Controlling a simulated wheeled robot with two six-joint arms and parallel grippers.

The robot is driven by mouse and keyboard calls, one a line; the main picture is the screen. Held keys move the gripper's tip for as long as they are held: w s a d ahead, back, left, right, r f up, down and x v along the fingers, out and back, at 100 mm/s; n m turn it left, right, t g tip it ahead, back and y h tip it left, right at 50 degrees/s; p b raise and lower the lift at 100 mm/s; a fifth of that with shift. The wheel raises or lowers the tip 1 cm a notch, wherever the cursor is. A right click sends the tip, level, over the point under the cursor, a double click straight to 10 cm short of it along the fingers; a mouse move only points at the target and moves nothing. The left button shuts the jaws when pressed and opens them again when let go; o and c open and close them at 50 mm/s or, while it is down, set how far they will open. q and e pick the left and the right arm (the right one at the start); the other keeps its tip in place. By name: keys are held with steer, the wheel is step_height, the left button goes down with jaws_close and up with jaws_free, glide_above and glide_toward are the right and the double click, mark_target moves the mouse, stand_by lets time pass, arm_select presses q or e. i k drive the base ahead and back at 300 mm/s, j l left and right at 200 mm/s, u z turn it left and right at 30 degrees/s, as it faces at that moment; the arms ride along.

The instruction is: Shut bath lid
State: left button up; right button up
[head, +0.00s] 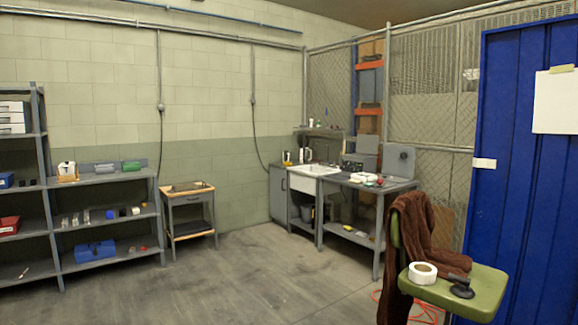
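A small dark grey box-like unit (358,161) stands at the back of the grey workbench (361,184), far off right of centre. A grey flat panel (367,141) stands upright behind and above it and looks like a raised lid. I cannot tell for sure at this distance that this is the bath. A second upright grey panel (400,161) with a round mark stands at the bench's right end. Neither of my grippers is in view.
A sink (313,171) adjoins the bench. Shelves (108,179) stand left. The middle floor is clear.

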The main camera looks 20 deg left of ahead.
mark_target(367, 143)
steer(key=u, duration=0.15)
steer(key=i+u, duration=0.2)
steer(key=i, duration=1)
steer(key=i+j+u, duration=0.2)
steer(key=i, duration=0.35)
steer(key=i+l+u, duration=0.2)
steer(key=i, duration=0.35)
steer(key=i+u, duration=0.2)
steer(key=i, duration=0.4)
steer(key=i+l+u, duration=0.2)
steer(key=i, duration=0.35)
